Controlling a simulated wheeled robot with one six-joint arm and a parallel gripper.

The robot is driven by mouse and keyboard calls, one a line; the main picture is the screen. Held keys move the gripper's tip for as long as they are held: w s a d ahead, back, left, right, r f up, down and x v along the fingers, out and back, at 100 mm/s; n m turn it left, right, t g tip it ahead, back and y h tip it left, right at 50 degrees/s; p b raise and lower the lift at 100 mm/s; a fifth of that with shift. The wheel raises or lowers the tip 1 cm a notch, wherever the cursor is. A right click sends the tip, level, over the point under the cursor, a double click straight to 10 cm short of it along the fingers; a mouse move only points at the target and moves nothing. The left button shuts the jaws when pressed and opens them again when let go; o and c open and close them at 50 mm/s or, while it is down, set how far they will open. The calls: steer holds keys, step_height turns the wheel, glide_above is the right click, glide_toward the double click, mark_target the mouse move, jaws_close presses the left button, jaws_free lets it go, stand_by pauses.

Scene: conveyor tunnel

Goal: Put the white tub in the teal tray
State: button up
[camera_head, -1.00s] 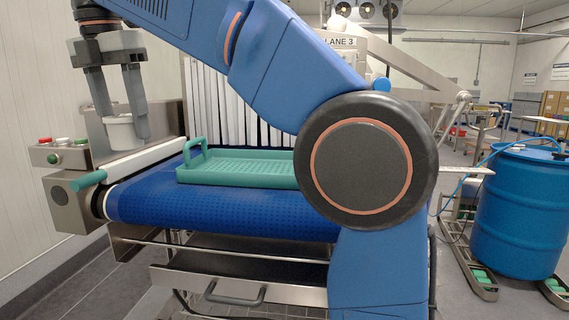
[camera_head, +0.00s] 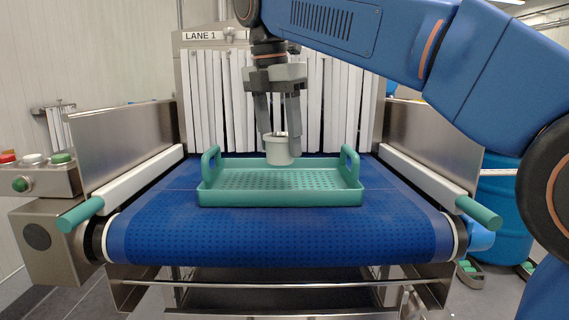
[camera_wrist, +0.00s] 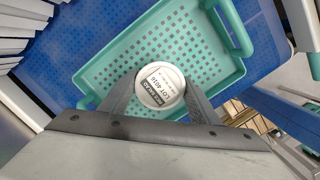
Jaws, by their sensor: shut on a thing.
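The white tub (camera_head: 278,151) is held upright between the two fingers of my gripper (camera_head: 280,138), which is shut on it. In the head view the tub hangs over the back part of the teal tray (camera_head: 282,199), and its base shows above the tray floor. The tray lies on the blue belt, with a raised handle at its left and right ends. In the wrist view the tub's lid (camera_wrist: 160,87) carries a printed label and sits between the fingers, with the teal tray (camera_wrist: 150,40) beneath. The tub hides part of the tray floor.
The blue conveyor belt (camera_head: 270,236) runs under a curtain of white strips (camera_head: 225,100) just behind the tray. Metal side walls (camera_head: 125,140) flank the belt. A button box (camera_head: 38,178) stands at the left and a blue drum (camera_head: 500,200) at the right.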

mark_target(281, 161)
steer(key=shift+d+f, duration=0.15)
steer(key=shift+f, duration=2.2)
steer(key=shift+f, duration=0.1)
steer(key=o, duration=1.5)
